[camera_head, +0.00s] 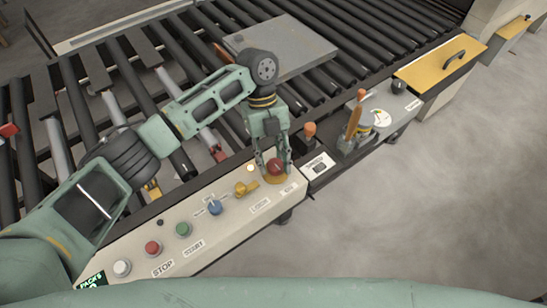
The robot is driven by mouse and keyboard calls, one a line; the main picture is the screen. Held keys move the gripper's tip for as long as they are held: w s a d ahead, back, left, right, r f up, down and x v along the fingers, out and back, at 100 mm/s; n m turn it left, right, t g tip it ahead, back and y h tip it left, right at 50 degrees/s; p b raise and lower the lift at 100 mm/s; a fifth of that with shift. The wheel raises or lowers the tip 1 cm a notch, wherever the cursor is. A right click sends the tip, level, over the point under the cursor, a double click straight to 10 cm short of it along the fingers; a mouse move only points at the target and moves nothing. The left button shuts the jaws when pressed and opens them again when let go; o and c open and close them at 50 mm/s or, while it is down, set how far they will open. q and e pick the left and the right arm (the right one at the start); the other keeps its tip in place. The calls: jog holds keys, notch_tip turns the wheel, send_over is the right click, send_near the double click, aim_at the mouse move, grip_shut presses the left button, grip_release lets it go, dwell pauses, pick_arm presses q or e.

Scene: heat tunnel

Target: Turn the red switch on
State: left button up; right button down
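The red switch (275,167) is a round red knob on a yellow base at the right part of the pale control panel (225,228). My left gripper (274,164) points down over it, with one finger on each side of the knob. Whether the fingers press on the knob or stand slightly apart from it cannot be told. The fingers partly hide the knob and its base, and its turned position is unclear. My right gripper is not in view.
Left of the red switch are a yellow switch (246,188), a blue knob (214,208), and green (183,229), red (152,247) and white (121,267) buttons. An orange-topped lever (354,118) stands to the right. Rollers (380,45) lie behind; the floor in front is clear.

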pick_arm(q)
jog(key=shift+o, duration=1.1)
jog(key=shift+s+a+f, duration=0.1)
jog(key=shift+s+a, duration=0.05)
jog(key=shift+a, duration=0.1)
jog(key=shift+d, duration=0.1)
jog(key=shift+r, duration=0.2)
jog(key=shift+w+r, duration=0.2)
jog(key=v, duration=1.1)
jog(key=shift+r, duration=0.15)
